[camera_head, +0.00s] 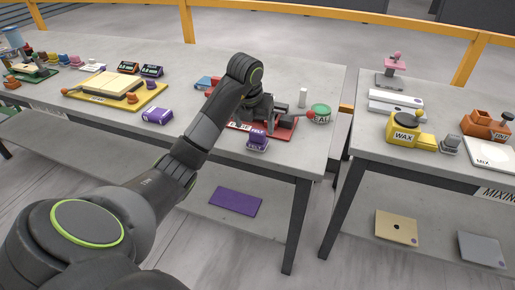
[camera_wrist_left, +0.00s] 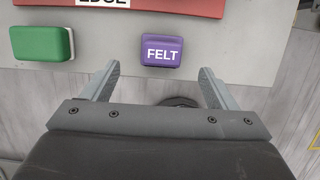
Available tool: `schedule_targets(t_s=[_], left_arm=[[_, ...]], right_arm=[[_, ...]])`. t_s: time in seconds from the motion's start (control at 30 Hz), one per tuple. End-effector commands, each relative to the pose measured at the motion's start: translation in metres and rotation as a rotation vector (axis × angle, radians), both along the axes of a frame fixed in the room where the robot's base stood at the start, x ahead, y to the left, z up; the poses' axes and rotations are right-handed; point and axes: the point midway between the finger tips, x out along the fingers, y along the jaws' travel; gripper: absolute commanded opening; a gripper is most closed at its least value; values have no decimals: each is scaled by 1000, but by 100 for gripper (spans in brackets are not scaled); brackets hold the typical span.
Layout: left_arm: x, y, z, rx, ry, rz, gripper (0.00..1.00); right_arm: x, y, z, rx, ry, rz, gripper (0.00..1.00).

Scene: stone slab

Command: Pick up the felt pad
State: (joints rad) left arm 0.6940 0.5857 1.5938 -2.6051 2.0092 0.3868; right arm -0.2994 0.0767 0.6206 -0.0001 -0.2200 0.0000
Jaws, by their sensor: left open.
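The felt pad (camera_wrist_left: 162,52) is a small purple block with a white FELT label. In the left wrist view it lies on the grey stone top near its front edge, just below a red board. It also shows in the head view (camera_head: 257,142), in front of my left gripper. My left gripper (camera_wrist_left: 155,76) is open and empty. Its two fingers point toward the pad, one on each side of its width, with the pad ahead of the tips and not visibly touched. My right gripper is not in view.
The red board (camera_wrist_left: 130,8) with an EDGE label lies behind the pad. A green block (camera_wrist_left: 40,43) sits left of it. A purple box (camera_head: 157,116) and yellow board (camera_head: 115,95) lie further left. A round green-topped item (camera_head: 320,112) stands right. A gap separates the two tables.

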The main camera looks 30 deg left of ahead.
Motion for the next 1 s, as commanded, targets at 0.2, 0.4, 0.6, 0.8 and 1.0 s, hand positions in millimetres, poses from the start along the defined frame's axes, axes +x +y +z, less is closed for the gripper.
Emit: schedule_targets(t_s=[0.2, 0.4, 0.6, 0.8, 1.0], left_arm=[[6, 1, -21, -1, 1, -1, 80], [12, 2, -33, -2, 5, 1, 80], [24, 3, -60, -2, 5, 0, 80], [27, 4, -70, 0, 1, 0, 80], [27, 4, -70, 0, 1, 0, 73]], right_arm=[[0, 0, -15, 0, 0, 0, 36], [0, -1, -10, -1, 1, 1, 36], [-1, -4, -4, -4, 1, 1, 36], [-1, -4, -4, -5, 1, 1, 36], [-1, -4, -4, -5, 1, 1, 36]])
